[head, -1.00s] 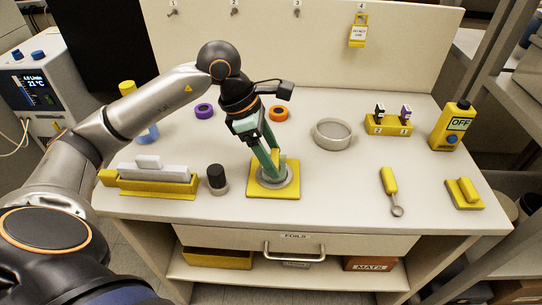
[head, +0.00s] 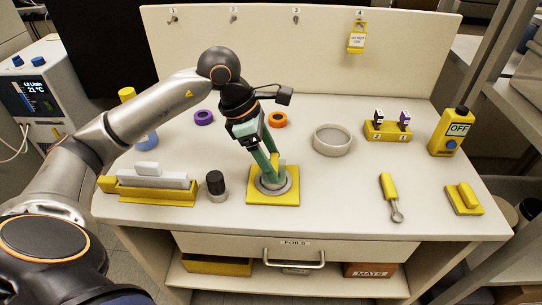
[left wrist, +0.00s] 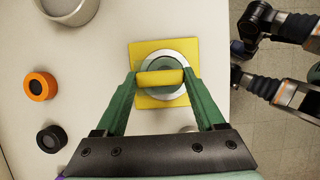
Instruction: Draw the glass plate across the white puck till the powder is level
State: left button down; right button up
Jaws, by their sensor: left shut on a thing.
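My left gripper (head: 268,178) is shut on a yellow bar-shaped grip (left wrist: 161,78), seen between its green fingers in the left wrist view. The grip lies across a round grey ring (left wrist: 178,94) on a square yellow base (left wrist: 140,50). A greenish disc-like surface (left wrist: 160,63) shows inside the ring; I cannot tell glass plate from puck there. The base also shows in the head view (head: 285,199), with the fingers reaching down into the ring area. No powder can be made out. My right gripper is not in view.
A black-topped jar (head: 215,182) and a long yellow holder (head: 150,190) stand left of the base. A grey dish (head: 332,140) is behind right. A yellow-handled spoon (head: 390,195) and yellow block (head: 464,198) lie right. The table between is clear.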

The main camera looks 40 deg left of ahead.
pick_arm(q)
jog(key=shift+s+d, duration=0.2)
jog(key=shift+s, duration=0.1)
jog(key=shift+r+p, duration=2.3)
jog(key=shift+r, duration=0.75)
